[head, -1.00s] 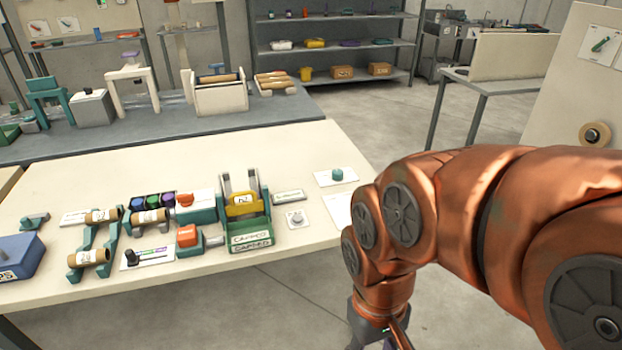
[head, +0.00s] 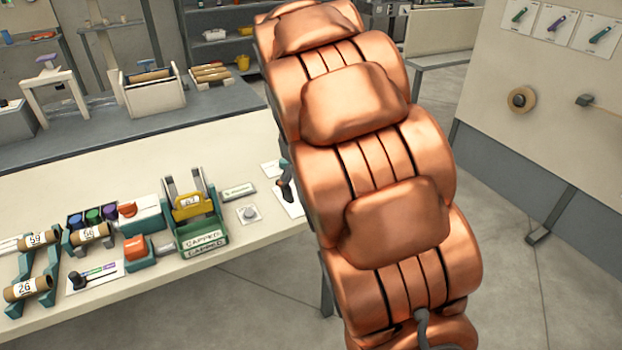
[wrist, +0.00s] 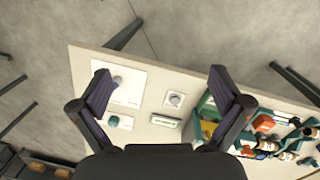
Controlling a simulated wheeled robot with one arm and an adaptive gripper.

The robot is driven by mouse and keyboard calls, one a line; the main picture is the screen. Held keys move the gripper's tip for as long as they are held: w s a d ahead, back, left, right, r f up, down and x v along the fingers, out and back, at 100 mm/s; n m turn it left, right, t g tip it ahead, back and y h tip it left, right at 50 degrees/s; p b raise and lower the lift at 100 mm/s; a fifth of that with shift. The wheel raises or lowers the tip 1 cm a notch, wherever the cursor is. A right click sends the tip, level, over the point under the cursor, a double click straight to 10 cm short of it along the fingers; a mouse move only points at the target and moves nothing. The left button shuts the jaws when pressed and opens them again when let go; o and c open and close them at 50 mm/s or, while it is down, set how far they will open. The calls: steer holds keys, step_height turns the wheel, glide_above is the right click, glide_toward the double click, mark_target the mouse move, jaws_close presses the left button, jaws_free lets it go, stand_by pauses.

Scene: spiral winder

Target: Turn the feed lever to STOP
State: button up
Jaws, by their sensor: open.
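I cannot tell for sure which part is the feed lever; no STOP mark is readable. A black-handled lever (head: 80,280) stands on a white plate with a coloured strip at the table's front left. A small grey knob (head: 248,213) sits on a white square plate right of the green box; it also shows in the wrist view (wrist: 174,99). A grey upright part (wrist: 118,81) stands on a white sheet near the table's right end. My gripper (wrist: 160,88) is open and empty, above this end of the table, its left finger beside the sheet. My arm hides it in the head view.
A green box (head: 203,238) with a yellow part stands left of the grey knob. Cardboard tubes (head: 28,289) lie on stands further left. A teal knob (wrist: 113,121) is near the white sheet.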

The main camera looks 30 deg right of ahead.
steer(key=w+d+f+n, duration=0.2)
steer(key=w+d+f, duration=0.1)
steer(key=w, duration=0.3)
steer(key=w+d+f+n, duration=0.3)
steer(key=w+d+f, duration=0.1)
steer(key=w+d, duration=0.2)
steer(key=w+d+f+n+t+y, duration=0.1)
steer(key=w+d+f+n, duration=0.1)
steer(key=w+d, duration=0.3)
steer(key=shift+w+f+p, duration=0.15)
steer(key=shift+w+f, duration=0.2)
steer(key=shift+w, duration=0.5)
steer(key=shift+w+f+p, duration=0.15)
steer(key=shift+w+f, duration=0.2)
steer(key=shift+w, duration=0.45)
steer(key=shift+w+d+f+n, duration=0.15)
steer(key=shift+f+n, duration=0.15)
steer(key=shift+f, duration=0.15)
steer(key=shift+f+p, duration=1.25)
steer(key=shift+f, duration=2.45)
